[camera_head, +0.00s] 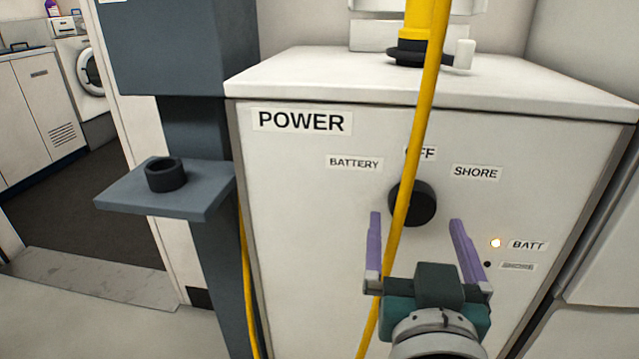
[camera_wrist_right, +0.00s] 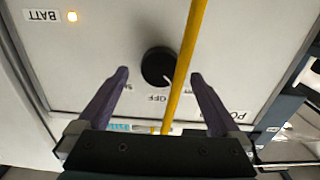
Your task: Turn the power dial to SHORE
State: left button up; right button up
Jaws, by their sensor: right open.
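The black round power dial (camera_head: 412,203) is on the white front of the power cabinet (camera_head: 300,230), below the labels BATTERY, OFF and SHORE. I see no finger touching the dial. A yellow cable (camera_head: 410,170) crosses in front of the dial's left part. My left gripper is not in view.
The orange BATT lamp (camera_head: 496,243) is lit; the SHORE lamp (camera_head: 487,264) is dark. The yellow cable (camera_wrist_right: 185,65) also runs between my fingers in the wrist view. A grey shelf (camera_head: 205,199) with a black ring stands left of the cabinet.

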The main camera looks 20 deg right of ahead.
aim_at(413, 212)
jog(key=shift+x, duration=1.5)
jog(key=c, duration=1.3)
